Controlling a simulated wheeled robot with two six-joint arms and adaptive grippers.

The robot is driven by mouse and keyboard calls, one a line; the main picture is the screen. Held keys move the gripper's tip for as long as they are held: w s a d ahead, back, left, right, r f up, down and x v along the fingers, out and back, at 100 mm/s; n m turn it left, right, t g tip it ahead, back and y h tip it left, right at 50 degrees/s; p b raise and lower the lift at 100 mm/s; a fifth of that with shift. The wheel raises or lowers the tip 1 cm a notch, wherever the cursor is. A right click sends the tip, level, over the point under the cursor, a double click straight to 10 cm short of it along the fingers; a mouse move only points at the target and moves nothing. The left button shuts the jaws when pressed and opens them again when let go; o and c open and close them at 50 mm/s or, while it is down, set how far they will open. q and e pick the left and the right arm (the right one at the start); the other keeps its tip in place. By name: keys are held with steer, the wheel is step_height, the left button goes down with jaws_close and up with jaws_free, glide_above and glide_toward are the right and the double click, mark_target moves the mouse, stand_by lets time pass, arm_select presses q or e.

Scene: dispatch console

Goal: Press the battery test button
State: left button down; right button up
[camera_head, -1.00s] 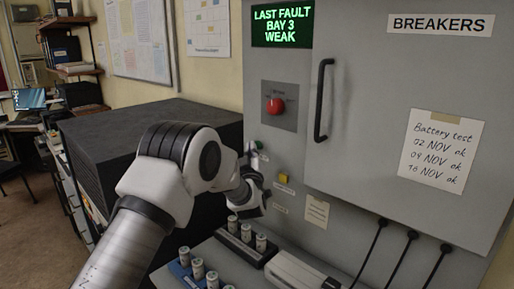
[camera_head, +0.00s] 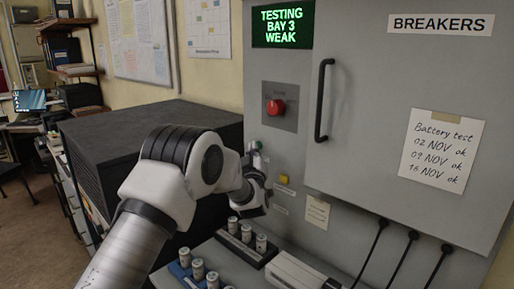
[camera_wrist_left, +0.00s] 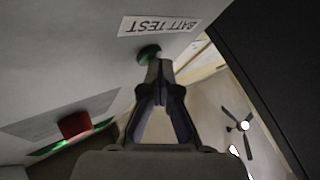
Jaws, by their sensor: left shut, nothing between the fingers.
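The green battery test button (camera_wrist_left: 148,53) sits beside a label reading BATT TEST (camera_wrist_left: 160,24) in the left wrist view. In the head view the left gripper (camera_head: 257,168) is partly hidden by my own wrist. The display (camera_head: 282,24) reads TESTING BAY 3 WEAK in green. My right gripper is not in view.
A red button (camera_head: 275,107) and a yellow button (camera_head: 283,179) are on the same panel. A black handle (camera_head: 322,100) stands out from the cabinet door. A black box (camera_head: 140,125) is left. Several cylindrical cells stand in a black tray (camera_head: 236,246) and a blue tray (camera_head: 179,270) below.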

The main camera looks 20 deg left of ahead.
arm_select(q)
steer(key=shift+s, duration=0.15)
steer(key=shift+s+a+b, duration=0.25)
steer(key=shift+s+b, duration=0.1)
steer(key=shift+s, duration=0.3)
steer(key=shift+f, duration=0.1)
steer(key=s, duration=0.1)
steer(key=s+a+b, duration=0.1)
steer(key=s, duration=0.2)
steer(key=shift+s+a, duration=0.3)
stand_by(6.1)
